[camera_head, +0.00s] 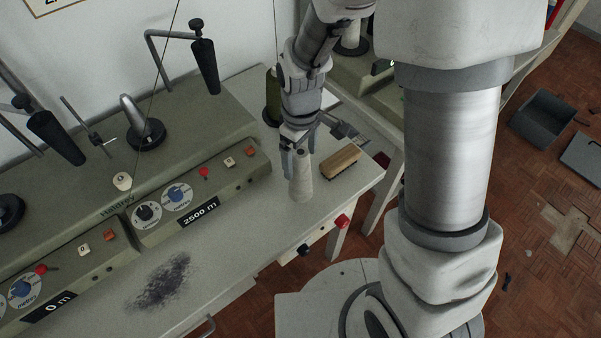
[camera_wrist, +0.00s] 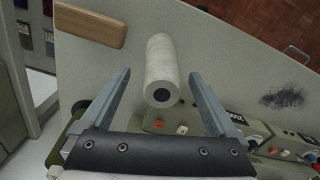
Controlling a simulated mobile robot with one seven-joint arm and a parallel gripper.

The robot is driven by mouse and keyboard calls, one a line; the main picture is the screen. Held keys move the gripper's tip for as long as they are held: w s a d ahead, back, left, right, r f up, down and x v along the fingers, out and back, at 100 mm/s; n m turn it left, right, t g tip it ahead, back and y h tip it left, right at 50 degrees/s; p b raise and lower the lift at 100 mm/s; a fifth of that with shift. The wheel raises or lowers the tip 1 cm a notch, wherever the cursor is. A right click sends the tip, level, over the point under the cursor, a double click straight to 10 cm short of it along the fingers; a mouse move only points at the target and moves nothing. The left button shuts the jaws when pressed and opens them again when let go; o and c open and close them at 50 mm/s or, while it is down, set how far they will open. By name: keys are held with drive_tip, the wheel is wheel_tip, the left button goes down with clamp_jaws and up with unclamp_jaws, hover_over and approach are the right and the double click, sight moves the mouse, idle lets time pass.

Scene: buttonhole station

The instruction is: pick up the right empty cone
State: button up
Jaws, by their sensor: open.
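A pale whitish-grey cone (camera_head: 301,187) stands upright on the bench top, below my gripper (camera_head: 301,152). In the wrist view the same cone (camera_wrist: 160,60) shows its narrow end with a dark round hole towards the camera. My gripper is open, with one finger on each side of the cone in the wrist view (camera_wrist: 160,76), and a gap shows between the cone and each finger. Whether the fingertips reach down beside the cone or stay above its top is hard to tell. The head view partly hides the cone's top behind the fingers.
A wooden-backed brush (camera_head: 341,162) lies right of the cone. A dark green spool (camera_head: 272,98) stands behind my wrist. The winding machine (camera_head: 200,160) with knobs and a 2500 m label runs along the back. A dark lint patch (camera_head: 162,282) marks otherwise clear bench at front left.

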sight(300, 190)
drive_tip(key=shift+s+f, duration=0.1)
drive_tip(key=shift+f, duration=1.45)
drive_tip(key=shift+c, duration=0.3)
drive_tip(key=c, duration=1.4)
drive_tip(key=shift+o, duration=0.2)
drive_tip(key=shift+r, duration=0.1)
